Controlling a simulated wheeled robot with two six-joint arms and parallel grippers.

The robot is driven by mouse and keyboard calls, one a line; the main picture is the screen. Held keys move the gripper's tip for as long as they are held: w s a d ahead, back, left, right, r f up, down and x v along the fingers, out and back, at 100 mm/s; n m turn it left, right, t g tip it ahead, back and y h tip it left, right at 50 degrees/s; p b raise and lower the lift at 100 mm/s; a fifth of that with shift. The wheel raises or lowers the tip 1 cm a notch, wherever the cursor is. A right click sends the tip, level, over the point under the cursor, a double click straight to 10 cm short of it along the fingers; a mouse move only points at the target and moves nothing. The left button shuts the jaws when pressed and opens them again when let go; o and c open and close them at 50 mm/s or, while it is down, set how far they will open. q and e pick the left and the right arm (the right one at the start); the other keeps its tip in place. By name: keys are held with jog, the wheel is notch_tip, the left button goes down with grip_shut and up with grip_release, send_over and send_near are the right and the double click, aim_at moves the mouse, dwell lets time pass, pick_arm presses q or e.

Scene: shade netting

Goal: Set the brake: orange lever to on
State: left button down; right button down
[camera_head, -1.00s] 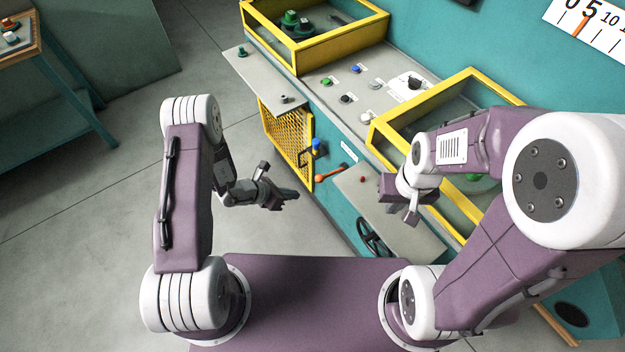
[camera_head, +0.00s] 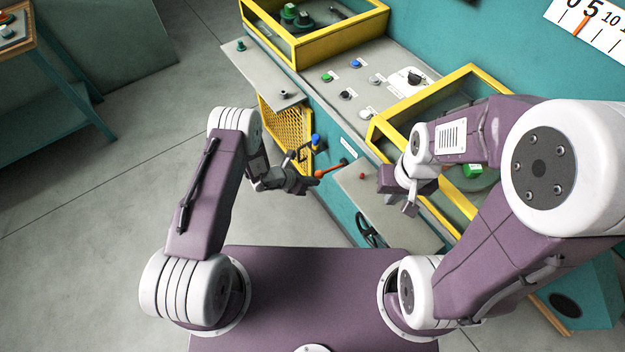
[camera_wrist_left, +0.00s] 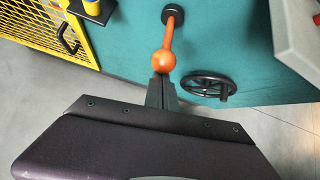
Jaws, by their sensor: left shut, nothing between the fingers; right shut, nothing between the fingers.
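The orange lever (camera_head: 331,170) sticks out from the teal front of the machine, with a round orange knob at its free end. In the left wrist view the lever's knob (camera_wrist_left: 163,61) is at the lower end of its rod, under a black round pivot. My left gripper (camera_head: 312,184) is shut and empty, its tips right at the knob; in the wrist view its fingers (camera_wrist_left: 161,84) end just below the knob. I cannot tell whether they touch. My right gripper (camera_head: 410,207) is shut and empty above the grey shelf. No on mark is readable near the lever.
A black handwheel (camera_wrist_left: 208,85) is right of the lever. A yellow mesh door (camera_head: 284,127) with a black handle is to its left, with a blue-topped part (camera_head: 316,141) nearby. A grey shelf (camera_head: 385,205) juts out to the right. Yellow-framed boxes stand on top.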

aim_at(318, 174)
pick_arm(q)
jog(key=r, duration=0.1)
jog(key=r+p, duration=0.1)
jog(key=d+r+y, duration=0.1)
jog(key=shift+w+r+g, duration=0.35)
jog(key=shift+g, duration=0.05)
jog(key=shift+w, duration=0.1)
